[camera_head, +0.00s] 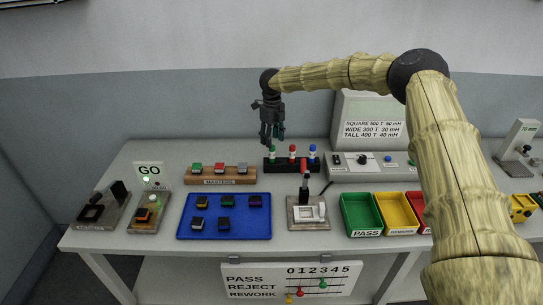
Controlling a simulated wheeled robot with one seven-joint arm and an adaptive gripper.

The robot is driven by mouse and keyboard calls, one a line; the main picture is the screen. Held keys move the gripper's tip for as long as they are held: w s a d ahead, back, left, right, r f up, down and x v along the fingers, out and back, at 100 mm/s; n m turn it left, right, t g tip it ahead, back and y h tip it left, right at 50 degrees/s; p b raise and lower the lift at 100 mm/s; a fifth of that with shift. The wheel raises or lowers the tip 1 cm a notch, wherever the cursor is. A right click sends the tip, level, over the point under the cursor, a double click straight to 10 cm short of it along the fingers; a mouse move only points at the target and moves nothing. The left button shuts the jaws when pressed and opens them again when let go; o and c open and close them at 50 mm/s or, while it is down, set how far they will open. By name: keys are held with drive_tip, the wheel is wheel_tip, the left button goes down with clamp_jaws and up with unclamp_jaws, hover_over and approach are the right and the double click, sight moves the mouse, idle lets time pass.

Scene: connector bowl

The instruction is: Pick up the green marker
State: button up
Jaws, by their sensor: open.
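The green marker (272,153) stands upright in a black rack (278,166) at the back of the table. A red marker (292,151) and a blue marker (312,152) stand to its right in the same rack. My gripper (271,140) points downward with its jaws open and empty. In the picture it appears just above the green marker. How far it is from the marker in depth I cannot tell. The gripper's fingers are dark and small in this view.
A wooden block labelled MASTERS (220,180) lies left of the rack. A blue tray (260,221) with several small parts lies in front. A press with a red handle (304,170) stands before the rack. A grey instrument (368,172) and coloured bins (359,214) are right.

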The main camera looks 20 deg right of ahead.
sight(272, 152)
drive_tip(key=shift+f, duration=0.9)
drive_tip(key=shift+s+a+f+p, duration=0.1)
drive_tip(key=shift+f+p, duration=0.7)
drive_tip(key=shift+p, duration=0.2)
drive_tip(key=shift+f+p, duration=0.8)
drive_tip(key=shift+f, duration=1.05)
clamp_jaws()
